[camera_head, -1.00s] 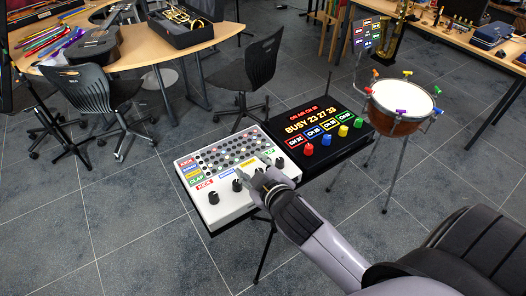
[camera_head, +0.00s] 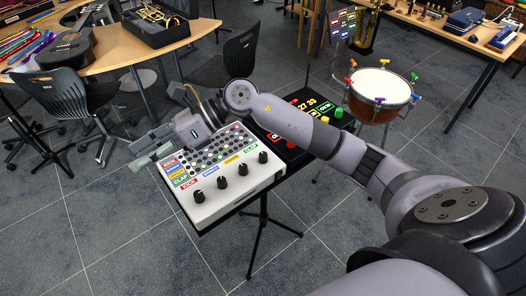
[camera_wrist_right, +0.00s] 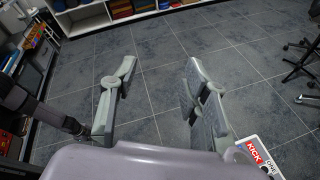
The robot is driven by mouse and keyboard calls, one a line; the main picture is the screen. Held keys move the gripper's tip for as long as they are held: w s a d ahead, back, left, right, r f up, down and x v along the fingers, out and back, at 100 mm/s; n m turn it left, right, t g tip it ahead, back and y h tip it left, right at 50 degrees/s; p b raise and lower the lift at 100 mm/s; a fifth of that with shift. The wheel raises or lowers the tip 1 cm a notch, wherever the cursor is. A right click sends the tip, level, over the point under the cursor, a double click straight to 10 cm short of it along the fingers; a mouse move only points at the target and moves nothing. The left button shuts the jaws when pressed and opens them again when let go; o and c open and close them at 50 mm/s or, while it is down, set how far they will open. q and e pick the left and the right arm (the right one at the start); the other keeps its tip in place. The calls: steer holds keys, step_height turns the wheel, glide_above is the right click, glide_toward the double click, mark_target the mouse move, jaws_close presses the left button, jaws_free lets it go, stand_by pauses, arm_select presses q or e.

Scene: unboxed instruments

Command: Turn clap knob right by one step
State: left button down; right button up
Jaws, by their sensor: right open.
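The white drum machine (camera_head: 240,190) stands on a black stand, with a row of black knobs along its front. The clap knob (camera_head: 262,157) is the rightmost one, near the green CLAP label (camera_head: 251,147), and is uncovered. My right gripper (camera_head: 140,152) is open and empty, past the machine's back left edge, well away from the knob. In the right wrist view the open fingers (camera_wrist_right: 155,80) point over bare floor, and a corner of the machine (camera_wrist_right: 262,158) with the red KICK label shows at lower right. My left gripper is out of view.
A black box with coloured knobs (camera_head: 322,110) stands right of the machine, partly hidden by my right arm. A drum (camera_head: 380,88) stands farther right. Chairs (camera_head: 70,95) and a wooden table (camera_head: 100,60) are at the back left. The floor in front is clear.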

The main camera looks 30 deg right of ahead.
steer(key=w+d+f+n+h, duration=0.2)
steer(key=d+f+h, duration=0.35)
steer(key=d, duration=0.35)
steer(key=g+h, duration=0.2)
steer(key=h, duration=0.7)
glide_toward(263, 154)
steer(key=shift+y, duration=0.25)
step_height(263, 154, down, 9)
steer(key=p, duration=0.4)
steer(key=shift+d+f, duration=0.1)
steer(key=shift+d, duration=0.1)
jaws_close()
